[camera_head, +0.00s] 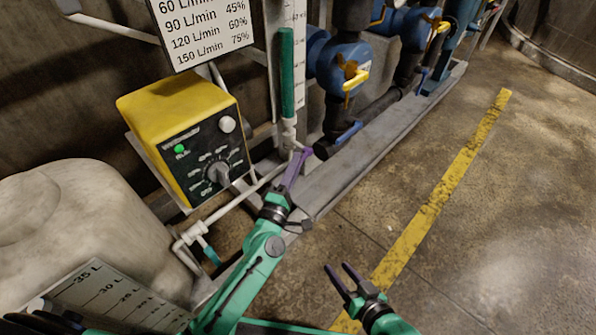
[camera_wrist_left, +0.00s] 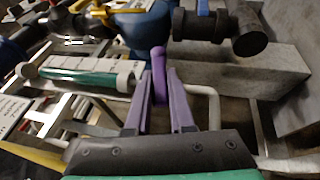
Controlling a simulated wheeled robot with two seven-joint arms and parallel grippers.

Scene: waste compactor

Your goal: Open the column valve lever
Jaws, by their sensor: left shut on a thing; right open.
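The column valve lever (camera_wrist_left: 158,62) is a short purple handle in the left wrist view, standing upright between my left gripper's fingers. My left gripper (camera_head: 299,157) is shut on it at the foot of the green column (camera_head: 287,75). The gripper also shows in the left wrist view (camera_wrist_left: 160,82), with one purple finger on each side of the lever. In the head view the fingers largely hide the lever. The green column lies across the left wrist view (camera_wrist_left: 85,79). My right gripper (camera_head: 345,277) is open and empty, low over the floor.
A yellow control box (camera_head: 185,135) with a dial stands left of the column. Blue pumps (camera_head: 335,68) and dark pipes with a blue-handled valve (camera_head: 347,134) are to the right. A white tank (camera_head: 75,220) is at left. The floor at right is clear.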

